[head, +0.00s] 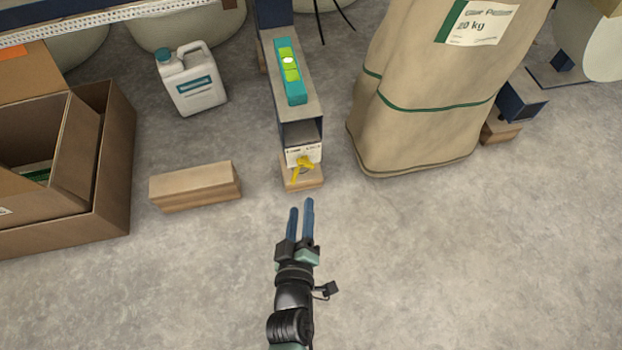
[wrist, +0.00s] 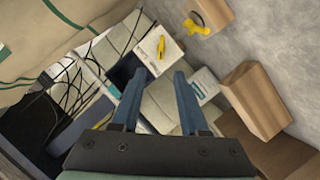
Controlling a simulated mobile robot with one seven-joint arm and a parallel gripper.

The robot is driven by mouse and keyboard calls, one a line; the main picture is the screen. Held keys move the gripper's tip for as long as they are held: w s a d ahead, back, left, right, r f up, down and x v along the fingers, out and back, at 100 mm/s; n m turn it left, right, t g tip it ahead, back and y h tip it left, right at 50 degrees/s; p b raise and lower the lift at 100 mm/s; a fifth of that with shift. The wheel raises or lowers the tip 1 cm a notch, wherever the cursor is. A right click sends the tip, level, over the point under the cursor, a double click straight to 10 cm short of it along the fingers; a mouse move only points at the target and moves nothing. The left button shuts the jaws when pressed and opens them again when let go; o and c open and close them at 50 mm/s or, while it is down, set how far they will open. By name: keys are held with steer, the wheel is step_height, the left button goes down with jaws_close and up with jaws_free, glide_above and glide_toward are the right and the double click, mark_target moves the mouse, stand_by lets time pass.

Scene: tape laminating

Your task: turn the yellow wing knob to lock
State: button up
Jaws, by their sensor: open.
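The yellow wing knob (head: 304,162) is at the near end of a dark beam, by a white labelled plate (head: 293,156) above a wooden block. In the wrist view, one yellow piece (wrist: 161,46) lies against the white plate (wrist: 172,58), and a second yellow piece (wrist: 196,25) with a grey ring is beside the wooden block. I cannot tell from this view which is the wing. My gripper (head: 301,206) is open and empty, just in front of the knob and apart from it. In the wrist view the fingers (wrist: 160,74) point towards the plate.
A teal level (head: 290,72) lies on top of the beam. A wooden block (head: 195,186) is on the floor at left, with cardboard boxes (head: 120,130) beyond it. A white jug (head: 190,82) stands behind. A large tan sack (head: 425,90) stands close at right. The near floor is clear.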

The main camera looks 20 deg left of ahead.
mark_target(306, 166)
steer(key=b+x, duration=0.3)
steer(key=x, duration=0.9)
steer(key=shift+w+f+b, duration=0.2)
steer(key=shift+w+b, duration=0.1)
steer(key=shift+w, duration=0.1)
jaws_close()
